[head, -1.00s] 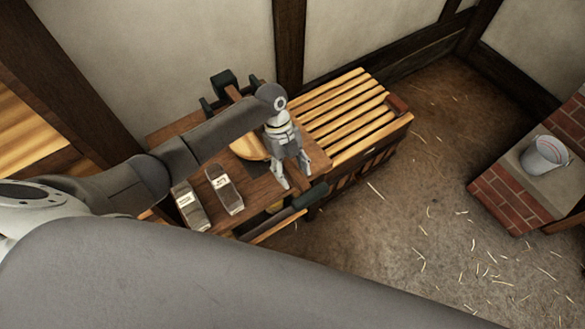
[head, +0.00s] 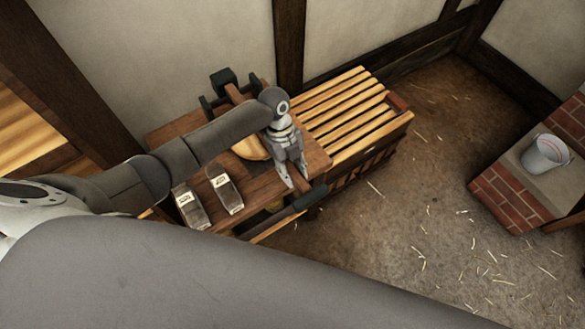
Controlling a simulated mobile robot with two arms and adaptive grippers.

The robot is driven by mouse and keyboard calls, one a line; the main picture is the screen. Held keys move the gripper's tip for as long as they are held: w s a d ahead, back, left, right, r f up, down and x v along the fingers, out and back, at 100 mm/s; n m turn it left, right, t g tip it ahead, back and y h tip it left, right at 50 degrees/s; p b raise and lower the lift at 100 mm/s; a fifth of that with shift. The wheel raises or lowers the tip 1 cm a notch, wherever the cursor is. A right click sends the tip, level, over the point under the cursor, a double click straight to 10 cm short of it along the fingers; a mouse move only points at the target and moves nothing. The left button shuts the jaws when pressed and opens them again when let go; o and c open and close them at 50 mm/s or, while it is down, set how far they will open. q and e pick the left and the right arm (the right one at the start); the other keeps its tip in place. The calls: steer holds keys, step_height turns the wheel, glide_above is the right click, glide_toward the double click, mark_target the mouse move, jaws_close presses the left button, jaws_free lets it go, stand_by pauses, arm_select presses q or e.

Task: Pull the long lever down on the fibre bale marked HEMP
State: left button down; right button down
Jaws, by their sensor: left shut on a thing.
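Two grey-brown blocks with white labels lie side by side on the wooden bench: a left block (head: 191,208) and a right block (head: 227,191). The lettering is too small to read, so I cannot tell which is marked HEMP. A long lever (head: 311,197) with a dark grip sticks out at the bench's front right edge. My left gripper (head: 296,184) points down at that edge, its fingertips at the dark grip and shut on it. The exact contact is hard to see. My right gripper is out of view.
A slatted wooden crate (head: 345,108) stands behind and right of the bench. A dark clamp-like fitting (head: 224,80) stands at the bench's back. A metal bucket (head: 546,154) sits on a brick ledge at right. The straw-strewn floor between is clear.

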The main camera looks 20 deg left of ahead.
arm_select(q)
steer(key=shift+s+f, duration=0.2)
steer(key=shift+f, duration=0.2)
steer(key=c, duration=1.4)
jaws_free()
steer(key=o, duration=0.3)
steer(key=shift+w, duration=0.2)
steer(key=v, duration=1.2)
steer(key=shift+s+d+r, duration=0.1)
steer(key=shift+s+d, duration=0.05)
